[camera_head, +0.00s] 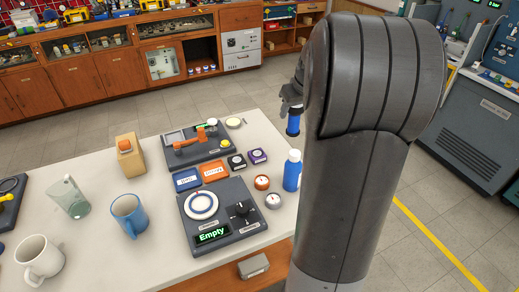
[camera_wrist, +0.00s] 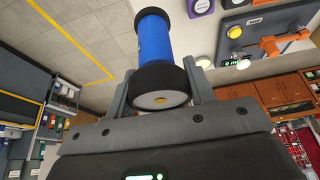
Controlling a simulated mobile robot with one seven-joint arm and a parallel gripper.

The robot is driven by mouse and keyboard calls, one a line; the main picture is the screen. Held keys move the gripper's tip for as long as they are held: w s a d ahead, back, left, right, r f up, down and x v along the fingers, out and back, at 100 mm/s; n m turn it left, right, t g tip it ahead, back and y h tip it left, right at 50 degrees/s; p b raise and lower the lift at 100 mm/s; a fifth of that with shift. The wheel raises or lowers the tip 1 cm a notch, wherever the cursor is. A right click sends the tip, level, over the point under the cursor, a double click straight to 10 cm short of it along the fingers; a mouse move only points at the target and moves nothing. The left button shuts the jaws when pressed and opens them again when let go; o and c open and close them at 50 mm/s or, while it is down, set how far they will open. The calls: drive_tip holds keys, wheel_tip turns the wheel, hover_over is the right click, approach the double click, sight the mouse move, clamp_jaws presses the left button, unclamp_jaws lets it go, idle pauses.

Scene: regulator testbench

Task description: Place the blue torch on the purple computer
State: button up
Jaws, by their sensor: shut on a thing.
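The blue torch (camera_head: 293,124) has black ends and hangs from my gripper (camera_head: 292,108), above the table's far right edge. In the wrist view, my gripper (camera_wrist: 160,88) is shut on the blue torch (camera_wrist: 155,40), with its black end between the fingers. The purple computer (camera_head: 257,156) is a small box on the table, below and left of the held torch. It also shows partly at the top of the wrist view (camera_wrist: 200,7). The torch is apart from the computer. My arm hides the area to the right.
A black box (camera_head: 236,162) sits just left of the purple computer. A blue bottle (camera_head: 292,171) stands at the table's right edge, near two small round gauges (camera_head: 262,182). A device with an orange arm (camera_head: 190,142) lies behind. Mugs and a glass stand at left.

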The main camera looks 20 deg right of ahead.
drive_tip(key=shift+s+a+r, duration=0.2)
drive_tip(key=shift+s+a, duration=0.2)
drive_tip(key=shift+s, duration=0.1)
drive_tip(key=shift+s+a+f, duration=0.1)
drive_tip(key=shift+a, duration=0.2)
drive_tip(key=shift+w+a+f, duration=1.35)
drive_tip(key=shift+f, duration=0.45)
drive_tip(key=shift+w+a+f, duration=1.3)
drive_tip(key=shift+f, duration=0.5)
drive_tip(key=shift+w+a+f, duration=1.35)
drive_tip(key=shift+f, duration=0.45)
drive_tip(key=o, duration=1.5)
drive_tip(key=shift+f, duration=0.15)
drive_tip(key=shift+o, duration=0.2)
